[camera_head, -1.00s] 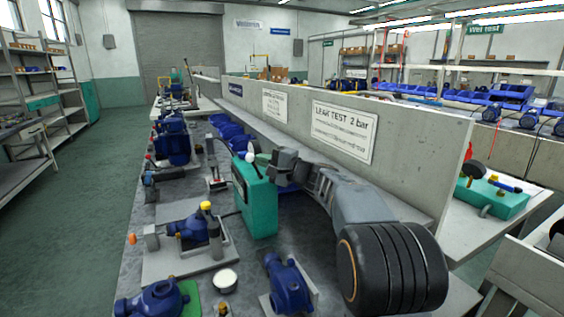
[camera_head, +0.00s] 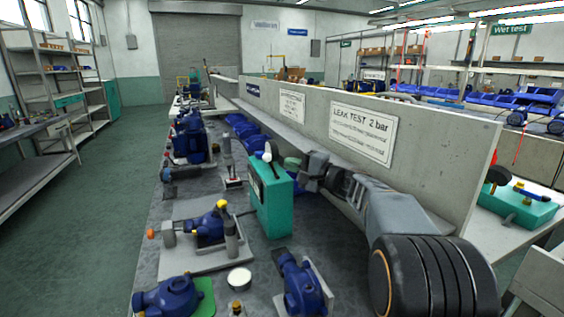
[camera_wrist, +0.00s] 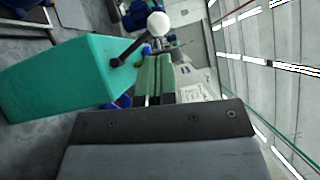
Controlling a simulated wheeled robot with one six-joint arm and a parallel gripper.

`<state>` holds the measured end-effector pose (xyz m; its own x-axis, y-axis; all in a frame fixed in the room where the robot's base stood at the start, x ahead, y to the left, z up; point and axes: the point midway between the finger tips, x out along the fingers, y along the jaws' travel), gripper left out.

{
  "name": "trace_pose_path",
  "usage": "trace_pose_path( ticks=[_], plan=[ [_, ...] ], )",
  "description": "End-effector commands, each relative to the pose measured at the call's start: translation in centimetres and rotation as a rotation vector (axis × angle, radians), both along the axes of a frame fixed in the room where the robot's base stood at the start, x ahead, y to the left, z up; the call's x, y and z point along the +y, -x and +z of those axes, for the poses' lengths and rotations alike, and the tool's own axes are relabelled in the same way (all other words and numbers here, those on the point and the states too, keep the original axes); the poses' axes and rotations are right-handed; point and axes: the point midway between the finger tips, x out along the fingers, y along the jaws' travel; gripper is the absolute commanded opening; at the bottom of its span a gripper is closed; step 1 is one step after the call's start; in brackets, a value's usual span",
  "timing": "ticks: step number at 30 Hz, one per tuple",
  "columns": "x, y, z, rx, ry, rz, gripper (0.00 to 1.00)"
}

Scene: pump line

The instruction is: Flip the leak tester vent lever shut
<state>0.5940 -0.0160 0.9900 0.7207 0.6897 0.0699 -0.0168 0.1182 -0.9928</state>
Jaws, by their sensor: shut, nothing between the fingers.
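In the head view the white knob (camera_head: 267,156) shows at the top of the box. My gripper (camera_head: 293,164) is beside the box's upper right side, its greenish fingers (camera_wrist: 157,78) shut and empty. In the wrist view they are apart from the lever.
A grey partition wall with a leak test sign (camera_head: 363,133) runs close along the right of my arm. Blue pumps (camera_head: 302,285) and a grey fixture plate (camera_head: 190,262) stand on the bench in front and to the left. The floor at left is clear.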

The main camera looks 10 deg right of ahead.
Motion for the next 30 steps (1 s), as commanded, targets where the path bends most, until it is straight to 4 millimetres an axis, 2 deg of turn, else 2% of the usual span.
trace_pose_path(
  ticks=[6, 14, 26, 30],
  plan=[
    [-1.8, 1.9, -0.2, 0.001, -0.001, -0.001, 0.0],
    [-2.3, 2.6, -0.3, 0.0, -0.001, 0.001, 0.0],
    [-2.2, 2.6, -0.1, 0.003, 0.003, 0.003, 0.0],
    [-0.4, 3.9, 0.7, 0.047, 0.076, 0.04, 0.0]
  ],
)
